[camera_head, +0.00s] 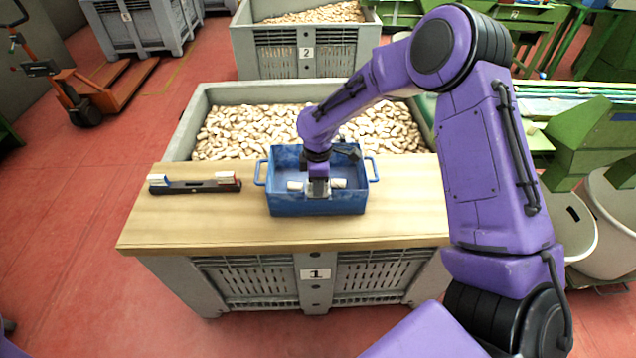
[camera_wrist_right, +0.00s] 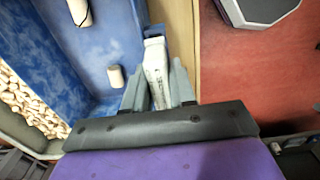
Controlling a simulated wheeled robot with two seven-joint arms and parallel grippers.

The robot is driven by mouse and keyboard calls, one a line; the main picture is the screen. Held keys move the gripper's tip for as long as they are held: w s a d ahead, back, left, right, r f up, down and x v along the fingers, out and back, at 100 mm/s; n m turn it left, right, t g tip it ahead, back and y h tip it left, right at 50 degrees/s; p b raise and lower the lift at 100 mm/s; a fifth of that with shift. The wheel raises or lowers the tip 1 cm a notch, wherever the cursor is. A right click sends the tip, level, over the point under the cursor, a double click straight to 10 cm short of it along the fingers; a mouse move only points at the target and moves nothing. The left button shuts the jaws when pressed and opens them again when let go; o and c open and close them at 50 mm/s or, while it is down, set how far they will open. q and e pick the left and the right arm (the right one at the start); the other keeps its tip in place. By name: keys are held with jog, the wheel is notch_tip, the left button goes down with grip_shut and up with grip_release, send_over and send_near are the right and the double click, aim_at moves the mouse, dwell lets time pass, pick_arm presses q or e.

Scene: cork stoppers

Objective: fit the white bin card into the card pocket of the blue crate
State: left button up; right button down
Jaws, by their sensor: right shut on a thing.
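The blue crate (camera_head: 290,205) stands on the wooden board, and its inside shows in the right wrist view (camera_wrist_right: 95,45). My right gripper (camera_head: 318,190) points down at the crate's near wall. In the right wrist view its two fingers (camera_wrist_right: 157,88) are shut on the white bin card (camera_wrist_right: 155,65). The card's far end is close to a blue part of the crate wall; I cannot tell whether it is in the card pocket, which is hidden in the head view. My left gripper is not in view.
Two corks (camera_head: 338,183) lie inside the crate. A black holder (camera_head: 195,187) with blue-edged and red-edged white pieces lies to the left on the wooden board (camera_head: 215,228). A large grey bin of corks (camera_head: 240,133) stands behind. The board right of the crate is clear.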

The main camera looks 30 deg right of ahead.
jog(key=shift+f+b, duration=0.45)
jog(key=shift+f, duration=0.55)
dwell(0.3)
jog(key=c, duration=0.8)
grip_release()
jog(key=shift+c, duration=0.2)
notch_tip(320, 180, up, 11)
jog(key=shift+f+b, duration=0.2)
jog(key=shift+b, duration=0.7)
jog(key=shift+f, duration=0.1)
